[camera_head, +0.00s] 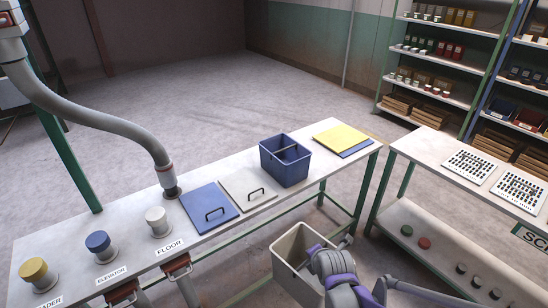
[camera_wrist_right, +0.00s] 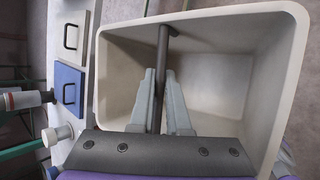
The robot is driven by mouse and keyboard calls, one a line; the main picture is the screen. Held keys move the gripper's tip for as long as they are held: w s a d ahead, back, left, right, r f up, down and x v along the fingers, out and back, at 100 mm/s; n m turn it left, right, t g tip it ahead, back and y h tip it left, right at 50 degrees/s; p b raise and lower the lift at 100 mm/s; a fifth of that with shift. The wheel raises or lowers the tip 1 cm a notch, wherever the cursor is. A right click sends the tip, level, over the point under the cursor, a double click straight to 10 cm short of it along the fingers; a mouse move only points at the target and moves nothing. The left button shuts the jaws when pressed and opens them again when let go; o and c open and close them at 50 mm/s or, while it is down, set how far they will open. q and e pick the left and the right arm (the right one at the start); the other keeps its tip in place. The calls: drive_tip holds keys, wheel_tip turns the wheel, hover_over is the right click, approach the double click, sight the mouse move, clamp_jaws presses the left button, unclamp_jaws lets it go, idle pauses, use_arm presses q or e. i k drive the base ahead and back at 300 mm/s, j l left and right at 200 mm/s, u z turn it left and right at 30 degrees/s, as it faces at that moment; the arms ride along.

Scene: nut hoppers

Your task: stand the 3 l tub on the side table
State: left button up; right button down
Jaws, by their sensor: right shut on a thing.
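A cream tub (camera_head: 288,245) hangs in front of the long bench, below its top, and looks empty inside. My right gripper (camera_wrist_right: 163,85) is shut on its dark bar handle, and the tub (camera_wrist_right: 285,75) fills most of the right wrist view. In the head view the fingers are partly hidden by the tub wall and my arm. A blue tub (camera_head: 285,165) with a handle stands on the long bench. No volume marking is readable on either tub. A white table (camera_head: 425,153) stands at the right, apart from the bench. My left gripper is not in view.
Shelves (camera_head: 440,50) stand behind.

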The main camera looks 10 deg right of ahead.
sight(313, 159)
drive_tip(key=i+l+u, duration=0.2)
drive_tip(key=l, duration=0.25)
drive_tip(key=l+u, duration=0.15)
drive_tip(key=l, duration=0.25)
drive_tip(key=i+l, duration=0.15)
drive_tip(key=l, duration=0.3)
drive_tip(key=i+l, duration=0.1)
drive_tip(key=l, duration=0.35)
drive_tip(key=i+l, duration=0.15)
drive_tip(key=l, duration=0.3)
drive_tip(key=i+l+u, duration=0.1)
drive_tip(key=l, duration=0.35)
